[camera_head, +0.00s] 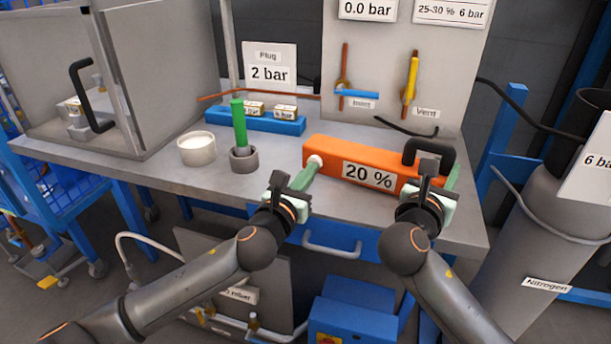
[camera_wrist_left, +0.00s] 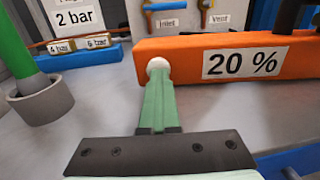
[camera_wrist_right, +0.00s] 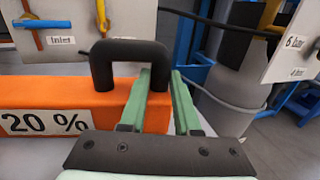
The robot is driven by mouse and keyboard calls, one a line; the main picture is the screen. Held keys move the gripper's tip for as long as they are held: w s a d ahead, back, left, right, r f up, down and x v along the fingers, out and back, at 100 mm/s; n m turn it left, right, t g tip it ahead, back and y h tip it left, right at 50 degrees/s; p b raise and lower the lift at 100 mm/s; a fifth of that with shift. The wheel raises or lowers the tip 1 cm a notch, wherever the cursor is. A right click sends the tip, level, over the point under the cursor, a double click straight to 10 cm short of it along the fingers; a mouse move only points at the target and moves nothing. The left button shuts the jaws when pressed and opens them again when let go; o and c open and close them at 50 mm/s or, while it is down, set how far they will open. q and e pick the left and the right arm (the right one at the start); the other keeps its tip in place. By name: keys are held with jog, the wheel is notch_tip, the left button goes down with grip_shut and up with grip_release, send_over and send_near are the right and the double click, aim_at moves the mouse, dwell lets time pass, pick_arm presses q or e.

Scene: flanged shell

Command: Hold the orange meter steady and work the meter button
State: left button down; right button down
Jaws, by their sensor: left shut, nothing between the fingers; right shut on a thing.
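The orange meter (camera_head: 350,150) lies on the bench with a "20 %" label on its front. The pale meter button (camera_head: 316,160) is at its left end; it also shows in the left wrist view (camera_wrist_left: 157,64). My left gripper (camera_head: 309,172) is shut and empty, its fingertips right at the button; I cannot tell whether they touch it. My right gripper (camera_head: 441,168) is shut on the meter's black handle (camera_wrist_right: 112,47), with its fingers around the handle's right leg. The fingers partly hide that leg and the meter's right end.
A green rod stands in a grey cup (camera_head: 244,160), beside a white cup (camera_head: 197,149). A blue block (camera_head: 235,121) holding labelled plugs lies behind. A panel with inlet and vent valves (camera_head: 410,80) stands behind the meter. A nitrogen cylinder (camera_head: 530,230) is at right.

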pick_arm(q)
jog(key=shift+r, duration=0.25)
jog(key=shift+s+f, duration=0.1)
jog(key=shift+s, duration=0.2)
pick_arm(e)
jog(key=shift+w, duration=0.2)
jog(key=shift+d+f, duration=0.1)
pick_arm(q)
jog(key=v, duration=1.3)
jog(key=shift+s+a+f, duration=0.15)
jog(key=shift+s+a, duration=0.05)
jog(key=shift+a, duration=0.05)
pick_arm(e)
jog(key=c, duration=0.6)
grip_release()
jog(key=shift+o, duration=0.2)
jog(key=shift+s, duration=0.1)
